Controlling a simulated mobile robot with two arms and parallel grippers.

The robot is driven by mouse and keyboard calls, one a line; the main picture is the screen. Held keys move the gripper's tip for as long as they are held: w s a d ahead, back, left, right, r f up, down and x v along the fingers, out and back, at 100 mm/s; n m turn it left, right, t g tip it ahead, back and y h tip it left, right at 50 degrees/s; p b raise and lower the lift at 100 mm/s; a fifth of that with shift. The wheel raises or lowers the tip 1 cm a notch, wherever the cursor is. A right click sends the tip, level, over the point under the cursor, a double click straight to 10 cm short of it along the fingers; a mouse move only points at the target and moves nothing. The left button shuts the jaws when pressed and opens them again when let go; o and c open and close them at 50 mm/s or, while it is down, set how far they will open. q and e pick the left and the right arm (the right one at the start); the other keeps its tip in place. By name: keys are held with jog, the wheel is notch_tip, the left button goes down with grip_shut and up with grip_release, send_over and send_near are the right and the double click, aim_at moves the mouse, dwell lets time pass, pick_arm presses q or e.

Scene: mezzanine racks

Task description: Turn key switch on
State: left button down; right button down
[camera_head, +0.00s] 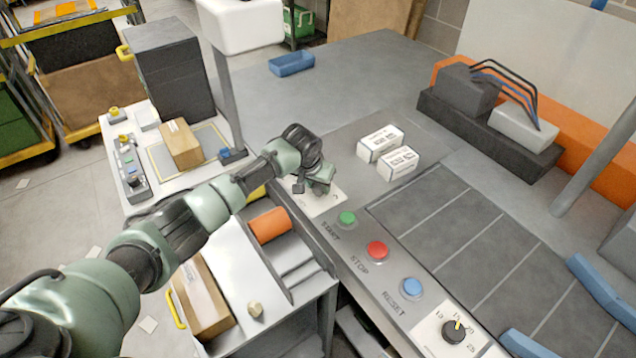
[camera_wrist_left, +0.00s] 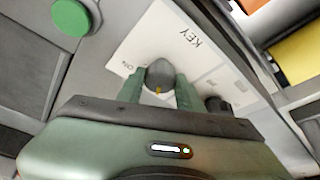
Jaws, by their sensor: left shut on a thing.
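The key switch (camera_wrist_left: 160,72) is a grey round knob with a small yellow mark on a white plate labelled KEY (camera_wrist_left: 196,42). The word ON is printed beside the knob in the left wrist view. My left gripper (camera_wrist_left: 158,92) has a finger on each side of the knob and is shut on it. In the head view my left gripper (camera_head: 313,189) is over the white plate (camera_head: 325,206) and hides the knob. My right gripper is not in view.
Green START (camera_head: 347,218), red STOP (camera_head: 377,251) and blue RESET (camera_head: 412,287) buttons line the panel, with a black dial (camera_head: 455,330) beyond them. Two white boxes (camera_head: 380,142) (camera_head: 398,163) stand behind the gripper. An orange roller (camera_head: 269,226) is nearby.

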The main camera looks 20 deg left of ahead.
pick_arm(q)
jog(key=shift+m+h, duration=0.4)
jog(key=shift+m, duration=0.5)
jog(key=shift+a+m+h+b, duration=0.1)
jog(key=shift+m+h+b, duration=0.3)
jog(key=shift+m, duration=0.5)
jog(key=m+b, duration=0.1)
jog(key=m+g+h+b, duration=0.1)
jog(key=m, duration=0.1)
jog(key=shift+w+f+m, duration=0.15)
jog(key=shift+f+m, duration=0.05)
jog(key=shift+m, duration=0.1)
jog(key=m+g+b, duration=0.1)
jog(key=m+b, duration=0.2)
jog(key=m+g+h+b, duration=0.1)
jog(key=m+b, duration=0.2)
jog(key=b, duration=0.1)
jog(key=shift+w+a+b, duration=0.1)
jog(key=shift+a+b, duration=0.05)
jog(key=shift+b, duration=0.15)
jog(key=shift+r+m+g+h+b, duration=0.15)
jog(key=shift+m+g+h+b, duration=0.2)
jog(key=shift+m+b, duration=0.8)
jog(key=shift+r, duration=0.1)
jog(key=c, duration=0.9)
grip_release()
jog(key=shift+c, duration=0.2)
